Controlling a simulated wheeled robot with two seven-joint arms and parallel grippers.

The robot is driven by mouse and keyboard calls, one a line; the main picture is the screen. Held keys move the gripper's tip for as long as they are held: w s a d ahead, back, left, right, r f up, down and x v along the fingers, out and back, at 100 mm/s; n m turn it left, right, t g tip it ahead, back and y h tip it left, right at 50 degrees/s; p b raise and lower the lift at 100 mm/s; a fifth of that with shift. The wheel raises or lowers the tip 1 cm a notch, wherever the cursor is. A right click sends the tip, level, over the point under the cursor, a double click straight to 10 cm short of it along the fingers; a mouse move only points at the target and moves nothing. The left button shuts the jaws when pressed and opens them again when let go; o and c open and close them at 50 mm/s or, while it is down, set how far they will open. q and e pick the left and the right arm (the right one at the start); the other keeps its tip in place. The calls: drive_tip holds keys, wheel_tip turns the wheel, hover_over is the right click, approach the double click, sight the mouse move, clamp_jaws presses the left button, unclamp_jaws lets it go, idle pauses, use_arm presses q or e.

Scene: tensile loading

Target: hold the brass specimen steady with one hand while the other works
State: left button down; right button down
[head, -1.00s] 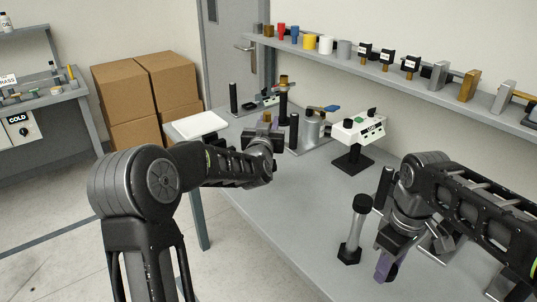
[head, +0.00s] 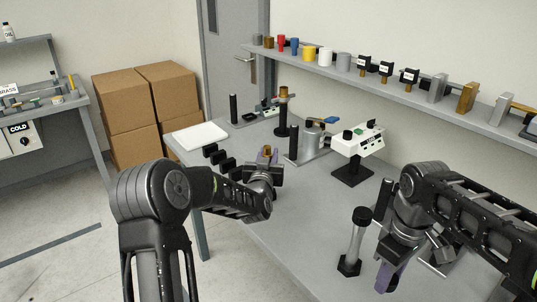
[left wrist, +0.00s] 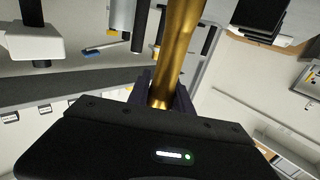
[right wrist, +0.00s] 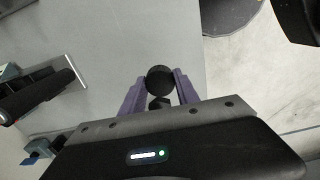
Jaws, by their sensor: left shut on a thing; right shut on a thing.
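The brass specimen (head: 267,151) stands up from my left gripper (head: 264,167), over the far left part of the bench. In the left wrist view it is a long golden rod (left wrist: 178,45) between the dark fingers of my left gripper (left wrist: 162,92), which is shut on it. My right gripper (head: 390,276) points down low over the front of the bench, to the right of a grey post with a black cap (head: 357,238). In the right wrist view its purple fingers (right wrist: 160,92) close around a black round-ended thing (right wrist: 160,78). Most of that thing is hidden.
Several black blocks (head: 218,158) stand in a row near the left bench edge, close to my left arm. Behind are a white tray (head: 197,135), a brass-topped black stand (head: 283,112) and a white control box (head: 358,138). The middle of the bench (head: 300,200) is clear.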

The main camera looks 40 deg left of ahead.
use_arm(q)
drive_tip(key=shift+r, duration=0.25)
drive_tip(key=shift+f, duration=0.15)
use_arm(e)
drive_tip(key=shift+f, duration=0.15)
use_arm(q)
drive_tip(key=c, duration=1.6)
unclamp_jaws()
drive_tip(key=shift+f, duration=0.15)
drive_tip(key=o, duration=0.5)
drive_tip(key=shift+c, duration=0.2)
drive_tip(key=shift+r, duration=0.2)
use_arm(e)
drive_tip(key=shift+r, duration=0.2)
use_arm(q)
drive_tip(key=shift+s+d+f, duration=0.1)
drive_tip(key=shift+s+d, duration=0.05)
drive_tip(key=shift+s, duration=0.05)
use_arm(e)
drive_tip(key=shift+f, duration=0.15)
use_arm(q)
drive_tip(key=b+v, duration=0.2)
drive_tip(key=v, duration=0.9)
drive_tip(key=shift+s+d, duration=0.15)
drive_tip(key=shift+s, duration=0.15)
use_arm(e)
wheel_tip(320, 180, down, 2)
drive_tip(key=shift+f, duration=0.1)
